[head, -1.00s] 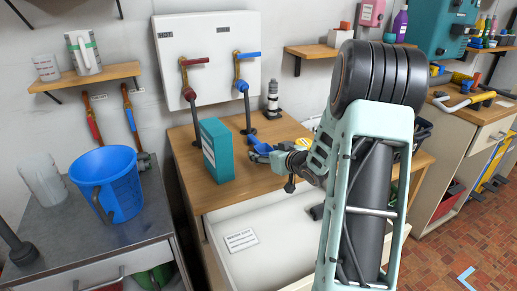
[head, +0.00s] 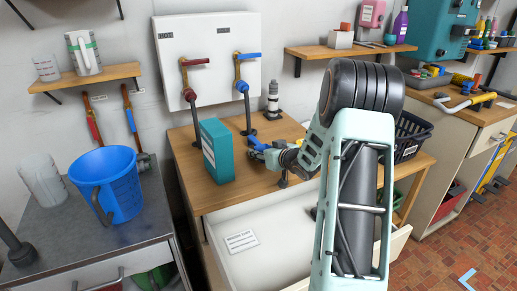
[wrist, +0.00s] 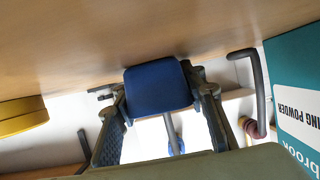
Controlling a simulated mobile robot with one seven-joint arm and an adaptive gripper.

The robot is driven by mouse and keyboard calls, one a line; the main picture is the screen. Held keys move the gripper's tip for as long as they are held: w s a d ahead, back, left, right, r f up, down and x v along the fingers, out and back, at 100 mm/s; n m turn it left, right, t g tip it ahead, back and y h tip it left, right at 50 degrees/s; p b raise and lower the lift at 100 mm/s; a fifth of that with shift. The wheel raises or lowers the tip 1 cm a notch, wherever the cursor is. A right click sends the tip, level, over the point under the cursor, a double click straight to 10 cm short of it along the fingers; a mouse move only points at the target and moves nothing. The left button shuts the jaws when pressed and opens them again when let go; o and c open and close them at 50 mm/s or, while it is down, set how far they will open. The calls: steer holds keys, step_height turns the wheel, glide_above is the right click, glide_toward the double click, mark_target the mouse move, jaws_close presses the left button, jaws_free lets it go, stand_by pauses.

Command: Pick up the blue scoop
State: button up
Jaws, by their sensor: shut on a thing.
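The blue scoop (wrist: 158,88) sits between the two fingers of my gripper (wrist: 160,98) in the wrist view, with a finger against each side. In the head view the scoop (head: 256,144) shows as a small blue shape at the tip of my gripper (head: 266,151), over the wooden counter just right of the teal box. My gripper is shut on the scoop and partly covers it. I cannot tell whether the scoop is clear of the counter.
The teal washing powder box (head: 216,151) stands close left of my gripper; it also shows in the wrist view (wrist: 300,90). Red-handled (head: 190,80) and blue-handled (head: 245,75) taps rise behind. A dark basket (head: 408,138) stands right.

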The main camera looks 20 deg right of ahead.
steer(key=shift+c, duration=0.8)
